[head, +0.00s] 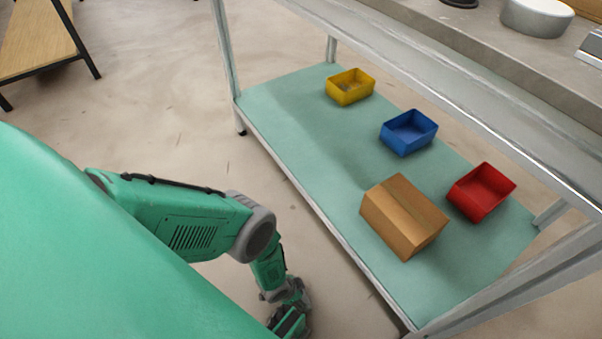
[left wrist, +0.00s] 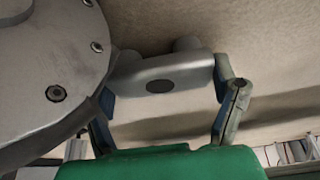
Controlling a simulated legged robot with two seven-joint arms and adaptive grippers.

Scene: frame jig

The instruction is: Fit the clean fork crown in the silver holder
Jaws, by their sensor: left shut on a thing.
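In the left wrist view my left gripper (left wrist: 168,72) is shut on a fork crown (left wrist: 185,72), with one finger at each end of it. The crown is a smooth silver-grey block with a dark oval hole in its front face and two rounded stubs behind. No dirt shows on the face I see. A large grey round plate with screws (left wrist: 48,80) is close beside the crown on the left; I cannot tell what it belongs to. No silver holder can be made out for sure in either view.
In the head view a bench with a grey top (head: 430,30) has a green lower shelf (head: 290,110). On the shelf are a yellow bin (head: 350,92), a blue bin (head: 408,138), a red bin (head: 470,205) and a cardboard box (head: 385,222). A round grey dish (head: 537,20) stands on top. Floor is clear.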

